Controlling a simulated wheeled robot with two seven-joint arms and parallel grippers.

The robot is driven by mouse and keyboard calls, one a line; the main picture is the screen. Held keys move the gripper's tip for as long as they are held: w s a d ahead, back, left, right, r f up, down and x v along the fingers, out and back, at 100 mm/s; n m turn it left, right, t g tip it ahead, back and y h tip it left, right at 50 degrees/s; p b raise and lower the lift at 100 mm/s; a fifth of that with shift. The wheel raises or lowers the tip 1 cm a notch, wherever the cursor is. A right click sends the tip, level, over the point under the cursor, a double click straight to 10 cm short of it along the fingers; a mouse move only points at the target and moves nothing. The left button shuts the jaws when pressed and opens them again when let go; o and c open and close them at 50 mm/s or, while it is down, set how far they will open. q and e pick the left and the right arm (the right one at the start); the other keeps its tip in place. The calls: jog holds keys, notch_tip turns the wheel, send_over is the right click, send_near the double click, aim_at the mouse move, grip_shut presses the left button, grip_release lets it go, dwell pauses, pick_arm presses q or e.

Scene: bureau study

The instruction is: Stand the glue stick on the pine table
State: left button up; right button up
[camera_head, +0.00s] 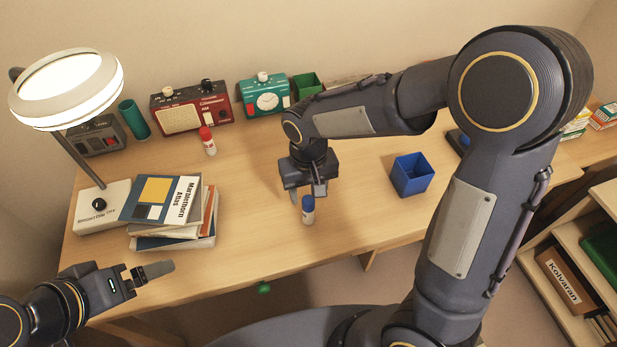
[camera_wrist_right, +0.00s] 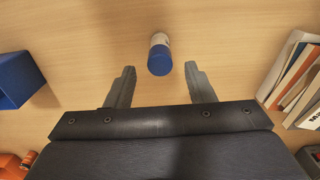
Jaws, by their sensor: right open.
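A small upright stick with a blue cap and a white and blue body, which looks like the glue stick (camera_head: 308,210), stands on the light wooden table (camera_head: 255,240) near its front edge. In the right wrist view the stick (camera_wrist_right: 159,56) shows cap-first, between and slightly beyond the fingertips, with a gap on each side. My right gripper (camera_head: 307,197) is open, empty and points down just above and behind the stick.
A red-capped white bottle (camera_head: 208,141) stands farther back. A blue open box (camera_head: 412,175) is to the right. Stacked books (camera_head: 170,205) and a lamp base (camera_head: 101,207) are left. The table's middle is clear.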

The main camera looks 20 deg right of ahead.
notch_tip(320, 180, up, 4)
jog(key=shift+r, duration=0.1)
jog(key=shift+s+d+r, duration=0.1)
jog(key=shift+d+r, duration=0.1)
jog(key=s+d+r+m+t+y, duration=0.1)
jog(key=s+d+r+t+y, duration=0.1)
jog(key=s, duration=0.6)
jog(key=s+d+r+m+t+y, duration=0.1)
jog(key=s+d+r+t, duration=0.2)
jog(key=s+d, duration=0.3)
jog(key=shift+s+d+r+t+y, duration=0.3)
jog(key=shift+s+d+r+y, duration=0.15)
jog(key=shift+s, duration=0.6)
jog(key=shift+r, duration=0.15)
